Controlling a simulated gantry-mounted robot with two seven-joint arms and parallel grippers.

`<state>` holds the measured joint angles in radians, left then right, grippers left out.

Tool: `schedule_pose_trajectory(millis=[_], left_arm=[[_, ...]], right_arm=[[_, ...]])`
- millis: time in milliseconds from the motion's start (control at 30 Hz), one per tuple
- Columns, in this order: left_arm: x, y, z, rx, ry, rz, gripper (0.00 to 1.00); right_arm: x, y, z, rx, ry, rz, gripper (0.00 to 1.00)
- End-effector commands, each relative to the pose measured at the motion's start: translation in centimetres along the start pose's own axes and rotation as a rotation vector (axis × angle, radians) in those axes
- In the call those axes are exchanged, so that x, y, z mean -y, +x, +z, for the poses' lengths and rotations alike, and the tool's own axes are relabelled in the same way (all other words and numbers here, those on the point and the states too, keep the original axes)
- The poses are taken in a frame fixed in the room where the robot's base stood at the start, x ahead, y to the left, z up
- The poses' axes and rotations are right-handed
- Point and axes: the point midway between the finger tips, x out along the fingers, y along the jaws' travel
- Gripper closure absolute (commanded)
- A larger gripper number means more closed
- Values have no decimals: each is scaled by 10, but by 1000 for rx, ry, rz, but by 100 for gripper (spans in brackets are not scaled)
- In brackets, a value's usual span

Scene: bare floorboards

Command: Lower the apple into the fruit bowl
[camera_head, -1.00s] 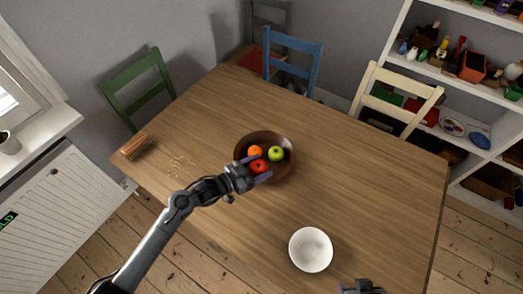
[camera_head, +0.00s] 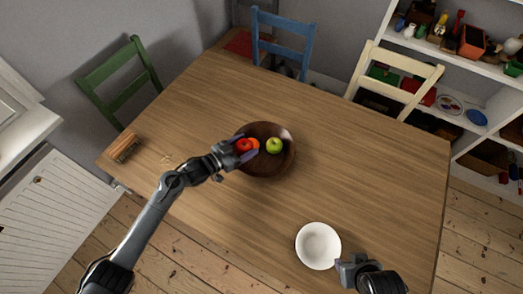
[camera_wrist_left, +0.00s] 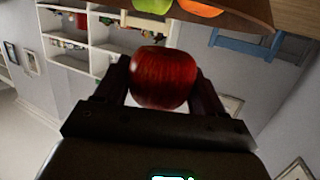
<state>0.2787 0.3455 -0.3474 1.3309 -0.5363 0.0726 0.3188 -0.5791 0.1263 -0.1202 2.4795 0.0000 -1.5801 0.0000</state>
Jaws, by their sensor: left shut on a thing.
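A dark red apple (camera_head: 243,145) is held between the fingers of my left gripper (camera_head: 239,152), at the left side of the brown fruit bowl (camera_head: 270,171) in the head view. The left wrist view shows the apple (camera_wrist_left: 163,78) clamped between both fingers, apart from the bowl (camera_wrist_left: 245,12). The bowl holds an orange (camera_head: 254,143) and a green apple (camera_head: 274,145); the held apple partly covers the orange. My right gripper (camera_head: 346,260) is beside the white bowl at the front right; its jaw opening is unclear.
A white bowl (camera_head: 318,246) stands near the table's front edge. A brush (camera_head: 123,147) and crumbs (camera_head: 167,158) lie at the left. Green (camera_head: 120,75), blue (camera_head: 285,44) and cream (camera_head: 398,80) chairs stand around the table. The right side of the tabletop is clear.

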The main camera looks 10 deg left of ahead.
Motion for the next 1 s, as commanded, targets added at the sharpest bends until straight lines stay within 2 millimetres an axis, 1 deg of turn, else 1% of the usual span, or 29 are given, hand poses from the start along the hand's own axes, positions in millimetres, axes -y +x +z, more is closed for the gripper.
schedule_pose_trajectory(millis=[267, 733, 1000], left_arm=[[0, 1, -1, -1, 0, 0, 63], [0, 16, -3, -1, 0, 0, 63], [0, 18, -4, -1, 0, 0, 63]], right_arm=[[0, 0, 1, 1, 0, 0, 57], [2, 7, 2, 0, 9, -7, 57], [2, 7, 2, 0, 10, -7, 57]])
